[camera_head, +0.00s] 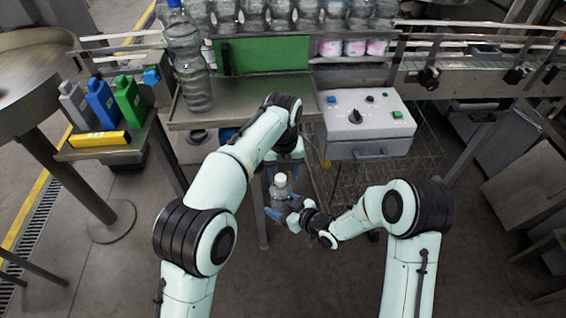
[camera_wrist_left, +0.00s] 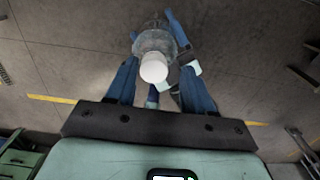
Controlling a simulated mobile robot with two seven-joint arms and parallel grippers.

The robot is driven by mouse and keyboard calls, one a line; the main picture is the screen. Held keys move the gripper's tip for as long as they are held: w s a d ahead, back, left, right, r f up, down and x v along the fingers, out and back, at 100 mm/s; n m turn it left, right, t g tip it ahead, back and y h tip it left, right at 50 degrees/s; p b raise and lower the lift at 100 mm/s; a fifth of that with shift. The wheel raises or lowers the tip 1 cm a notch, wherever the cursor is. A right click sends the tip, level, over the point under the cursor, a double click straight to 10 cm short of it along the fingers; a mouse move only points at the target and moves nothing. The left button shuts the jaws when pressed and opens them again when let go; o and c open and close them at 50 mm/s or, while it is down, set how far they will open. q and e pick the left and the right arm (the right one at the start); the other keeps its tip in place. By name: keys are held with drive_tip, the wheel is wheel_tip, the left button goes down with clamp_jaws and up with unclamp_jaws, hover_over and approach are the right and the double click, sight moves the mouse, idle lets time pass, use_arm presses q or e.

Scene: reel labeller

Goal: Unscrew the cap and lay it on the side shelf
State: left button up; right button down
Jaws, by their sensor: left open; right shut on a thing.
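A clear bottle (camera_head: 281,192) stands roughly upright in the air, with a white cap (camera_head: 280,179) on its neck. My right gripper (camera_head: 283,205) is shut on the bottle's body from the right. My left gripper (camera_head: 283,172) is open and points down just above the bottle. In the left wrist view the white cap (camera_wrist_left: 153,67) lies between the spread blue fingers, with the bottle (camera_wrist_left: 155,42) beyond it. Whether a finger touches the cap cannot be told. A small side shelf (camera_head: 90,153) is at the left.
The shelf carries grey, blue and green containers (camera_head: 103,104) and a yellow box (camera_head: 99,139). A tall clear bottle (camera_head: 190,65) stands on the metal table (camera_head: 240,97). A control box (camera_head: 367,125) is to the right. More bottles line the back.

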use_arm(q)
drive_tip(key=shift+f, duration=0.2)
drive_tip(key=shift+d, duration=0.15)
clamp_jaws()
